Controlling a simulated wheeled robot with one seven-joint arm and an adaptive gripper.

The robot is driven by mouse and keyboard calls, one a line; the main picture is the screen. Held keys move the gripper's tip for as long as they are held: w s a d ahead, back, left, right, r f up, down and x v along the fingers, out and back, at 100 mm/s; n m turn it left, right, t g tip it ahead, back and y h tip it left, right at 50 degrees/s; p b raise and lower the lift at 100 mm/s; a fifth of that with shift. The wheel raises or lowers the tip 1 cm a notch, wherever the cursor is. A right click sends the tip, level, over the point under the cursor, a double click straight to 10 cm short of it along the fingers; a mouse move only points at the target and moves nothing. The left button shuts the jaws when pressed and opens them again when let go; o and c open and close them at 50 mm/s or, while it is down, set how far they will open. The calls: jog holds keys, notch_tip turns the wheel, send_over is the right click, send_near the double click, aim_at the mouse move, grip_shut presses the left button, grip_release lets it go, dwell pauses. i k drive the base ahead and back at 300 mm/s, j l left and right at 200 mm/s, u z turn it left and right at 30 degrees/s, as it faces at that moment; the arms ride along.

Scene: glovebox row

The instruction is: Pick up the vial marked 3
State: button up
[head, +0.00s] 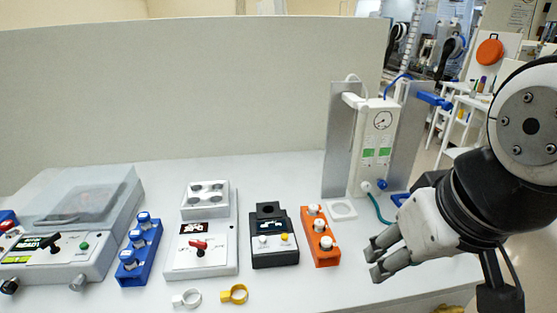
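My gripper (376,262) is at the right, over the white bench, with its fingertips pointing left. No object shows between its fingers, but their gap is too foreshortened to judge. An orange rack (320,252) stands left of it, apart from it, and holds white-capped vials (326,243) in a row. A blue rack (127,270) farther left holds several vials with blue-and-white caps (136,236). The marks on the vials are too small to read, so I cannot tell which one is marked 3.
Between the racks stand a white device with a red knob (198,246) and a black device (273,250). A lidded grey machine (80,225) is at the left. A gauge column (376,150) stands behind the gripper.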

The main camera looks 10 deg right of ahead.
aim_at(312, 210)
jog(key=i+j+u, duration=0.25)
jog(key=i, duration=0.2)
jog(key=i+j+u, duration=0.1)
jog(key=i+u, duration=0.15)
jog(key=i, duration=0.2)
